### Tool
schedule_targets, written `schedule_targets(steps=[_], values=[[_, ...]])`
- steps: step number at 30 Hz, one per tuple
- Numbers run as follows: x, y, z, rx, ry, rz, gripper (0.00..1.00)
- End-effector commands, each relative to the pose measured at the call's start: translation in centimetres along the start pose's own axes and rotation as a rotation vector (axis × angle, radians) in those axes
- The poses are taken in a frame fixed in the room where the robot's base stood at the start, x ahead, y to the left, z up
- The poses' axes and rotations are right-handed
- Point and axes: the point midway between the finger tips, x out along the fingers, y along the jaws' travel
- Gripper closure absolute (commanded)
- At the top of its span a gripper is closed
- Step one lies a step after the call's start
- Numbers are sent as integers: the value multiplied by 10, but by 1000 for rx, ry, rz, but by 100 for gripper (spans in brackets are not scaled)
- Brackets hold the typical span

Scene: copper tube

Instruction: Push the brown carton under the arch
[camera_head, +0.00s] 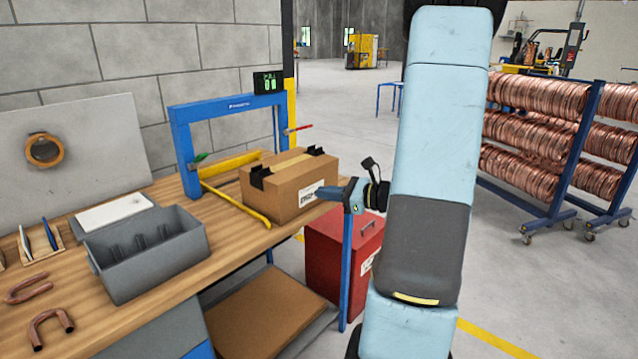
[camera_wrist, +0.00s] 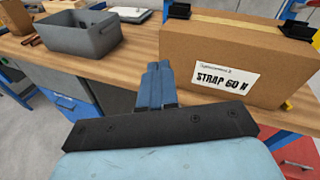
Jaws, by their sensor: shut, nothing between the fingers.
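The brown carton (camera_head: 290,186) sits on the wooden bench near its right end, with black corner pieces and tape on top. It also shows in the wrist view (camera_wrist: 230,55) with a white label reading "STRAP 60 N". The blue arch (camera_head: 231,106) stands behind the carton at the back of the bench, with a small display on top. My gripper (camera_head: 327,192) is shut and empty at the carton's front right side. In the wrist view its closed fingers (camera_wrist: 157,78) point at the bench, left of the label. I cannot tell whether they touch the carton.
Yellow guide bars (camera_head: 234,204) lie on the bench, leading toward the arch. A grey bin (camera_head: 150,262) stands left of the carton, and bent copper tubes (camera_head: 52,325) lie at the front left. A red cabinet (camera_head: 325,246) stands below the bench. A copper coil rack (camera_head: 560,140) is at right.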

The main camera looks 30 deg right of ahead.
Motion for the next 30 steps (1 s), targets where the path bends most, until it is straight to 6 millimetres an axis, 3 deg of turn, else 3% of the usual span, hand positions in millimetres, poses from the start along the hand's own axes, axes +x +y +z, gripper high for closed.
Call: schedule_targets(steps=[3, 6, 13, 20, 30], values=[[-22, -32, -27, 108, -43, -151, 100], [-37, -50, -43, 167, -69, -241, 100], [-50, -67, -57, 217, -95, -329, 100], [-25, -75, -56, 216, -96, -327, 100], [32, -95, -52, 215, -96, -327, 100]])
